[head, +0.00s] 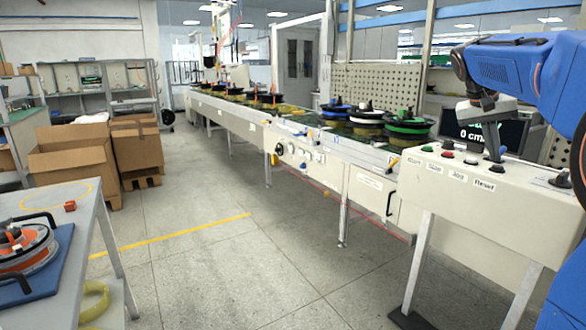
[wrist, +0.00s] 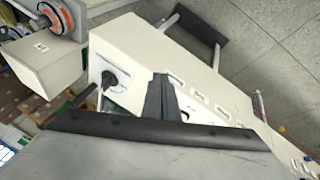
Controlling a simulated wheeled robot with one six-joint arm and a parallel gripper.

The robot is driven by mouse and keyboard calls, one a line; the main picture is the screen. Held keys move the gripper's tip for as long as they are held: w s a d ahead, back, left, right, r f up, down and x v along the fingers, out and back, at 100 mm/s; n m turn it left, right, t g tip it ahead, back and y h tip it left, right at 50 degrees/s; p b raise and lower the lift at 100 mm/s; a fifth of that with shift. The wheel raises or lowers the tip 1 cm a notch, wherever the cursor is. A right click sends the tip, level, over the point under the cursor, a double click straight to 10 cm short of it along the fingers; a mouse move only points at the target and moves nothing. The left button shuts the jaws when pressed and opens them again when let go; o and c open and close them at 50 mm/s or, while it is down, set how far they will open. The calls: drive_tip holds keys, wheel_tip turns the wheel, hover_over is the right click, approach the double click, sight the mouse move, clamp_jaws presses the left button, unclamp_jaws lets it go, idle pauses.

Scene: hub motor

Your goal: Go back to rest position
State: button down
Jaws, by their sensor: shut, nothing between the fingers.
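My gripper (head: 495,155) is shut and empty. In the head view its fingers point down at the top of a white control box (head: 455,192) on the right, close to the button above the Reset label. Whether they touch it I cannot tell. In the wrist view the closed dark fingers (wrist: 162,95) lie across the top of the same box (wrist: 135,48) and hide part of it. My blue arm reaches in from the right edge of the head view.
The box top carries a green button (head: 427,149), a red button (head: 447,154) and a black knob (head: 562,181). A monitor (head: 485,134) stands behind. A conveyor (head: 315,142) bears several motors. A table (head: 88,235) stands left, cardboard boxes (head: 72,160) behind it. The middle floor is clear.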

drive_tip(key=s+a+f+n+t+y, duration=0.1)
drive_tip(key=s+a+f+n, duration=0.1)
drive_tip(key=s+a+f, duration=0.45)
drive_tip(key=s+a+f+n+t+y, duration=0.1)
drive_tip(key=s+a+f+n+y, duration=0.15)
drive_tip(key=s+a, duration=0.6)
drive_tip(key=s+a+f+n+t+y, duration=0.1)
drive_tip(key=s+a+f, duration=0.4)
drive_tip(key=s+f, duration=0.2)
drive_tip(key=s+a+f+n+t+y, duration=0.1)
drive_tip(key=s+a+f+n, duration=0.1)
drive_tip(key=s+a+f, duration=0.3)
drive_tip(key=s+f, duration=0.3)
drive_tip(key=f, duration=0.3)
drive_tip(key=shift+s+a, duration=0.3)
